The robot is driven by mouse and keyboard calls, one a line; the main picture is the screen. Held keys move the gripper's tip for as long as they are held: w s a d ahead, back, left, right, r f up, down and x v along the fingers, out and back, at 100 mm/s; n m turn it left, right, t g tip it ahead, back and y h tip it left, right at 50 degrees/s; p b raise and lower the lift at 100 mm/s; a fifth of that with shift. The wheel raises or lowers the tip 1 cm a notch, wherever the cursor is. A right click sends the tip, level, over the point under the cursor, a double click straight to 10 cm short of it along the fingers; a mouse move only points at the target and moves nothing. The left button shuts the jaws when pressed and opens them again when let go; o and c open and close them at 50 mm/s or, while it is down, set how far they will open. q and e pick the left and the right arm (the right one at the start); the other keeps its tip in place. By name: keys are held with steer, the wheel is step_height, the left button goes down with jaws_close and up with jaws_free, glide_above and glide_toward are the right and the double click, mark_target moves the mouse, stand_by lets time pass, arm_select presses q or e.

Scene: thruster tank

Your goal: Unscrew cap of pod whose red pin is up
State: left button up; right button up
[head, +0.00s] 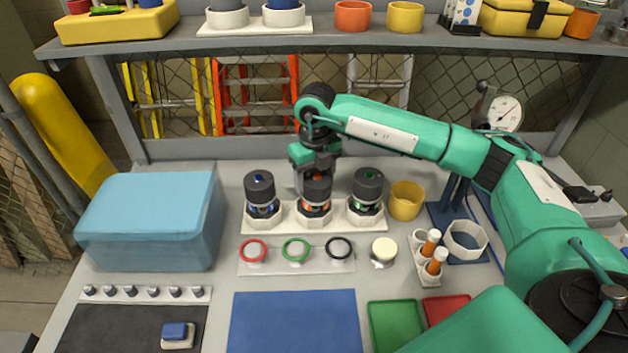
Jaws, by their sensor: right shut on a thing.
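Three pods with dark grey caps stand upright in a white holder (338,222). The left pod (261,193) has blue parts, the middle pod (317,200) orange-red parts and the right pod (367,195) green parts. Each cap has a small coloured spot on top; which red pin is up is too small to tell. My right gripper (314,178) reaches down from behind and is shut on the middle pod's cap (317,186). Its fingers partly hide the cap. The cap still sits on its pod. My left gripper is not in view.
Red, green and black rings (296,250) lie on a pale plate in front of the holder. A yellow cup (406,200) stands right of the pods, a blue box (150,222) to the left. A blue mat (295,322) lies clear in front. A shelf (330,43) runs overhead behind.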

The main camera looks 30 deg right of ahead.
steer(key=shift+s+d+f+n+b, duration=0.1)
steer(key=shift+d+f+n+b, duration=0.2)
steer(key=shift+n, duration=0.9)
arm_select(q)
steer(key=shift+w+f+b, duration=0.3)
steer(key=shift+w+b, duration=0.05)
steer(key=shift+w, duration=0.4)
arm_select(e)
steer(key=shift+r, duration=0.1)
steer(key=shift+n, duration=0.3)
steer(key=o, duration=0.9)
steer(key=shift+o, duration=0.5)
steer(key=shift+d, duration=0.15)
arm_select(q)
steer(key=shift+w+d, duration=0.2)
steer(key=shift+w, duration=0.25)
arm_select(e)
steer(key=shift+a+r, duration=0.1)
steer(key=shift+a, duration=0.1)
